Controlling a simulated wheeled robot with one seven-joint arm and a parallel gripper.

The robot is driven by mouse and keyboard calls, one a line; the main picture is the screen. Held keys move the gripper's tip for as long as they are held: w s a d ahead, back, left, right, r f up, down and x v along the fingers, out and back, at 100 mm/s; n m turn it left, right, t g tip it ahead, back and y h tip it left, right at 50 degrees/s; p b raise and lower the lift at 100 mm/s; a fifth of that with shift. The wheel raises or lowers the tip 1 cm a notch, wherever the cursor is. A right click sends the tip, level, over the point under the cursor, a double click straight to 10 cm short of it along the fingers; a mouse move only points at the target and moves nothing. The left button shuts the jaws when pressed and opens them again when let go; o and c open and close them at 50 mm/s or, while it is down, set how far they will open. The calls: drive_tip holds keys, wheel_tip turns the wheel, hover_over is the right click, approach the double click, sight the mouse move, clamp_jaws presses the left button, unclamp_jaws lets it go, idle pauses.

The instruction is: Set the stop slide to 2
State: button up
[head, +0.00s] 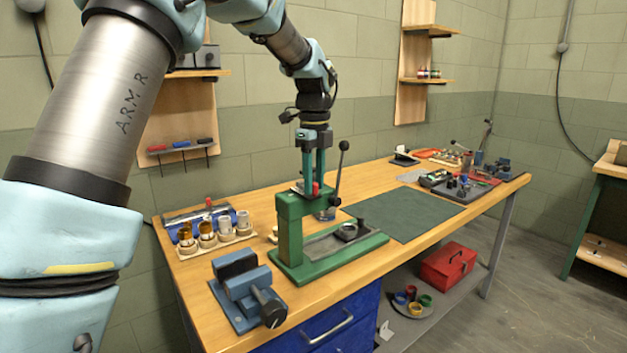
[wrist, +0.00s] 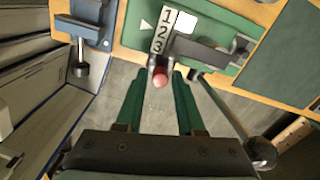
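The stop slide's red knob (wrist: 160,79) shows in the wrist view, with a small metal piece at its far side. A pale strip marked 1, 2, 3 (wrist: 163,32) runs away from it on the green press (wrist: 198,22). A white triangle (wrist: 146,25) beside the strip points at it, roughly level with the 2. My gripper (wrist: 160,76) is open, with a green finger on each side of the knob and small gaps visible. In the head view my gripper (head: 314,186) points down over the press head (head: 289,205), the red knob (head: 316,188) between its fingers.
The press lever (head: 339,172) with a dark ball rises close to the right of my gripper. A blue vise (head: 246,290) stands at the front left. A tray of cups (head: 215,243) lies left of the press. A green mat (head: 403,213) to the right is clear.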

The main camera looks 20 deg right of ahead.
sight(314, 183)
drive_tip(key=shift+o, duration=1)
wheel_tip(314, 183, up, 11)
drive_tip(key=b, duration=0.2)
drive_tip(key=shift+f, duration=0.1)
drive_tip(key=w+a+f+n, duration=0.1)
drive_tip(key=a+f+n, duration=0.55)
drive_tip(key=a, duration=0.35)
drive_tip(key=w+a+f+n, duration=0.1)
drive_tip(key=a+f+n, duration=0.4)
drive_tip(key=a+n, duration=0.35)
drive_tip(key=s+a+f+n, duration=0.5)
drive_tip(key=s+a+n, duration=0.1)
drive_tip(key=a, duration=0.3)
drive_tip(key=s+a+f+n+t, duration=0.1)
drive_tip(key=s+a+f+n, duration=0.4)
drive_tip(key=a+n, duration=0.4)
drive_tip(key=shift+s+a+t, duration=0.3)
drive_tip(key=shift+s, duration=0.2)
